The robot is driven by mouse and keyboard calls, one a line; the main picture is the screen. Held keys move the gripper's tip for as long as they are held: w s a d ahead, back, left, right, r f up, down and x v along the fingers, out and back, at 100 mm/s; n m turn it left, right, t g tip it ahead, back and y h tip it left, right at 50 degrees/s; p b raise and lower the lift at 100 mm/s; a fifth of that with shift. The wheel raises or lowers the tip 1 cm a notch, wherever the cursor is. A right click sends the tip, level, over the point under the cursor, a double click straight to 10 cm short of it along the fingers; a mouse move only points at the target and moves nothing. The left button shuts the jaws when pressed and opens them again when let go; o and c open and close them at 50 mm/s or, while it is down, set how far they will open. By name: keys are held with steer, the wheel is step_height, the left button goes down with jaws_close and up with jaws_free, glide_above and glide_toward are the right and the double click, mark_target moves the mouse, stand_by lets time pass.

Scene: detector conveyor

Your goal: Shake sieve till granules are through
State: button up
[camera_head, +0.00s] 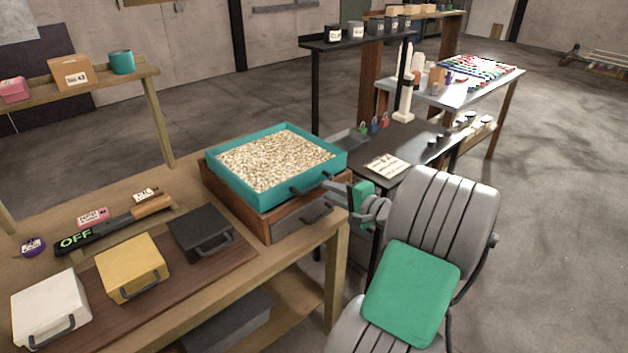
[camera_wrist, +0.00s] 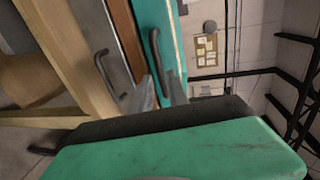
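The sieve (camera_head: 225,184) is a teal square tray full of pale beige granules (camera_head: 275,157). It sits level on a wooden box (camera_head: 262,217) with a grey drawer front. The sieve's dark handle (camera_head: 309,185) is on its front right side; it also shows in the wrist view (camera_wrist: 154,49). My gripper (camera_head: 333,187) is at this handle. The inside of the box is hidden.
White (camera_head: 52,308), yellow (camera_head: 132,268) and dark (camera_head: 201,232) boxes with handles stand on the bench at left. A tool marked OFF (camera_head: 85,235) lies behind them. A dark table (camera_head: 345,158) with a note and padlocks stands behind my arm.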

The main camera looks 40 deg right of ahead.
mark_target(317, 187)
steer(key=x, duration=0.4)
steer(key=a+x, duration=0.1)
steer(key=x, duration=0.1)
steer(key=shift+p, duration=0.3)
steer(key=shift+d, duration=0.1)
jaws_close()
stand_by(0.9)
